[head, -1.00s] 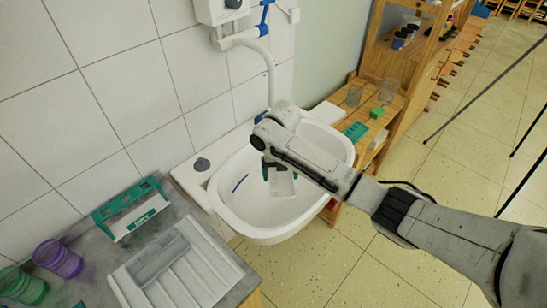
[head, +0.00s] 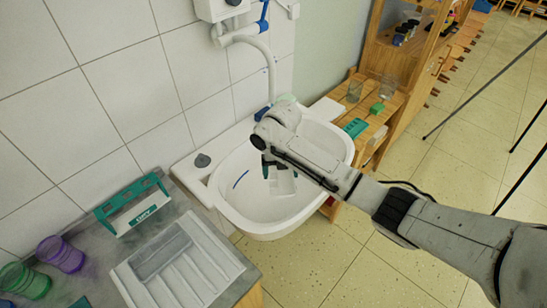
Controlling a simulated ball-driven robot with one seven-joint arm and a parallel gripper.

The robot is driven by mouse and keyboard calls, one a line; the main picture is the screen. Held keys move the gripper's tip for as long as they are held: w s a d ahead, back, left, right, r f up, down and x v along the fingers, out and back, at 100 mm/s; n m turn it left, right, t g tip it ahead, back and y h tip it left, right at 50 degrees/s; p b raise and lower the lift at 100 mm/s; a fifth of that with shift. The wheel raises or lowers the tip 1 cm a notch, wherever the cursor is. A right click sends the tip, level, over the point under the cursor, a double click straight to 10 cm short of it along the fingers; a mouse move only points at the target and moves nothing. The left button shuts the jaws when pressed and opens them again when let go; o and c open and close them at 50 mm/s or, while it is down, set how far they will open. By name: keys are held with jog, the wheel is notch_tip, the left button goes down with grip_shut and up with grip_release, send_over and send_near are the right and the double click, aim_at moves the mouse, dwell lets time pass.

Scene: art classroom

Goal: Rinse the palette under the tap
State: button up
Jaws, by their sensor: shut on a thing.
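The white sink (head: 238,207) is fixed to the tiled wall. My gripper (head: 277,172) is over the basin, pointing down. It is shut on a pale, whitish palette (head: 283,186), which hangs inside the basin; my arm hides part of it. The curved white tap pipe (head: 269,70) comes down from the wall behind my gripper, and its lower end is hidden by my wrist. I cannot tell whether water runs.
A grey counter at the left holds a white ribbed tray (head: 190,280), a green and white rack (head: 133,205) marked DRY, and purple (head: 60,255) and green (head: 24,281) cups. A wooden shelf (head: 378,127) stands right of the sink.

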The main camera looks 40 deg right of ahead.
aim_at(282, 186)
dwell(0.4)
jog(key=shift+s+a+r+p, duration=0.4)
jog(key=shift+r+p, duration=0.25)
jog(key=shift+p, duration=0.45)
jog(key=shift+s+a+r+p, duration=0.65)
jog(key=shift+s+r+p, duration=0.25)
jog(key=shift+p, duration=0.25)
jog(key=shift+s+a, duration=0.15)
jog(key=shift+s, duration=0.1)
jog(key=shift+s+a+r, duration=0.3)
jog(key=shift+s+r, duration=0.15)
